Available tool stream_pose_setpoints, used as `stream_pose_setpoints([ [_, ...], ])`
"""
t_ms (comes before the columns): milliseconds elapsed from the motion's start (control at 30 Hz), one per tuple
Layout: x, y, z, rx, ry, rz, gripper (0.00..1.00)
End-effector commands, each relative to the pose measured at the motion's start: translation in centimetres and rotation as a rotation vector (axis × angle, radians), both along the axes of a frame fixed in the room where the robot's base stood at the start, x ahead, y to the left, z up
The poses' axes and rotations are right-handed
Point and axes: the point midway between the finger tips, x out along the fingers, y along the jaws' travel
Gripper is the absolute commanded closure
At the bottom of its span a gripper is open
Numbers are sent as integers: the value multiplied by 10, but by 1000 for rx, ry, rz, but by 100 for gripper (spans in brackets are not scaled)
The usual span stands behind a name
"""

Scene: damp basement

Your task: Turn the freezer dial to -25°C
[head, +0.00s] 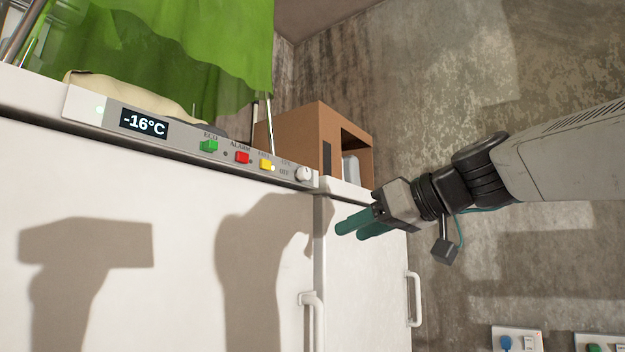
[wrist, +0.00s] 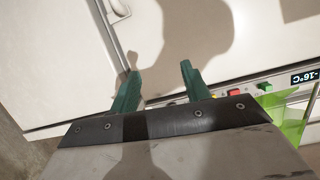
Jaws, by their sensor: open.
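The freezer's display (head: 144,123) reads -16°C in the head view; it also shows upside down in the wrist view (wrist: 304,77). The small white round dial (head: 304,174) sits at the right end of the control strip, beside small lettering of which OFF is legible. In the wrist view I cannot make out the dial. My gripper (head: 352,231) has green fingers and is open and empty. In the head view it is to the right of and below the dial, apart from it. In the wrist view the two fingertips (wrist: 160,68) stand apart in front of the white door.
Green (head: 209,146), red (head: 242,157) and yellow (head: 266,165) buttons line the strip left of the dial. A cardboard box (head: 290,131) stands behind on top. Door handles (head: 312,310) stick out below. A green cloth (head: 190,45) hangs above. Wall sockets (head: 516,339) are at lower right.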

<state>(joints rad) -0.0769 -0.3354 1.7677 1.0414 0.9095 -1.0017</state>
Motion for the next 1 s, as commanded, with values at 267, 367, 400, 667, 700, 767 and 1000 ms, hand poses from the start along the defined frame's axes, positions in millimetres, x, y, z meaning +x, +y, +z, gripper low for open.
stream_pose_setpoints([
  [267,43,19,112,131,-318,38,53],
  [367,49,26,117,137,-332,39,53],
  [400,53,30,116,137,-332,40,53],
  [667,79,61,115,136,-330,38,53],
  [700,82,65,116,135,-331,37,53],
  [767,86,70,116,135,-330,37,53],
  [1000,91,76,116,135,-331,35,53],
])
